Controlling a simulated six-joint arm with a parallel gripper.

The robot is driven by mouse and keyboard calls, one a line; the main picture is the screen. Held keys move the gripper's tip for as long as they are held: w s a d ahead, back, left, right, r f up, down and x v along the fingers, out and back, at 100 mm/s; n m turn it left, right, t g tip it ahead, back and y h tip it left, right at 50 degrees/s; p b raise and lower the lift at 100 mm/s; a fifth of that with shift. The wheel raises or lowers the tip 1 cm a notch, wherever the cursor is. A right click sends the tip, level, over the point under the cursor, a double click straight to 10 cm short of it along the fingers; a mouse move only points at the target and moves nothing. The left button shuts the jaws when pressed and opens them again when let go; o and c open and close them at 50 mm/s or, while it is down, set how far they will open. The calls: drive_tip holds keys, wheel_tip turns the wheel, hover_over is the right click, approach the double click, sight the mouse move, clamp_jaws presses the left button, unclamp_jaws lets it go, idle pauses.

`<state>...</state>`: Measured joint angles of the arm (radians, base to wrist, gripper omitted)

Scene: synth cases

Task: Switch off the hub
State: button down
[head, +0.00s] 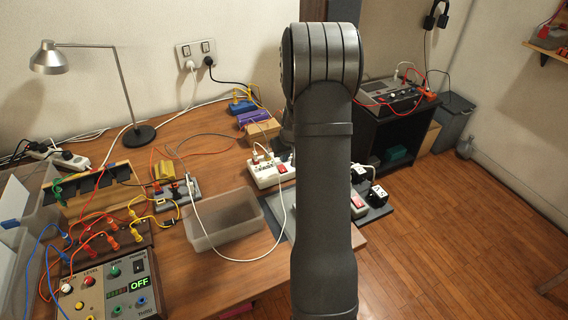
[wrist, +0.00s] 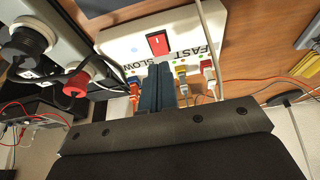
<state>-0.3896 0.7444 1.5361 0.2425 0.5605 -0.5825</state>
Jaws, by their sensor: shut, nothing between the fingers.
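The hub (wrist: 125,42) is a white box with a red rocker switch (wrist: 158,43) and the words FAST and SLOW. Several cables run into its near side in the wrist view. In the head view a white box that looks like this hub (head: 262,178) stands on the desk, left of my arm, with a red switch (head: 282,168). My gripper (wrist: 160,70) is shut and empty, its tips over the hub just below the red switch in the wrist view. I cannot tell whether they touch, nor which way the switch is set. My arm hides the gripper in the head view.
A power strip (head: 359,206) with black plugs (head: 377,195) stands right of my arm. A clear bin (head: 222,222) stands on the desk. A white cable (wrist: 212,35) runs close beside my fingers. A control box (head: 110,292) reading OFF stands at front left.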

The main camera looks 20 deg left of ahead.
sight(280, 166)
drive_tip(key=v, duration=0.9)
drive_tip(key=shift+d, duration=0.1)
drive_tip(key=shift+w+a+r, duration=0.15)
drive_tip(key=shift+w+a, duration=0.25)
drive_tip(key=shift+a, duration=0.25)
drive_tip(key=x, duration=1.4)
drive_tip(key=shift+s+d, duration=0.2)
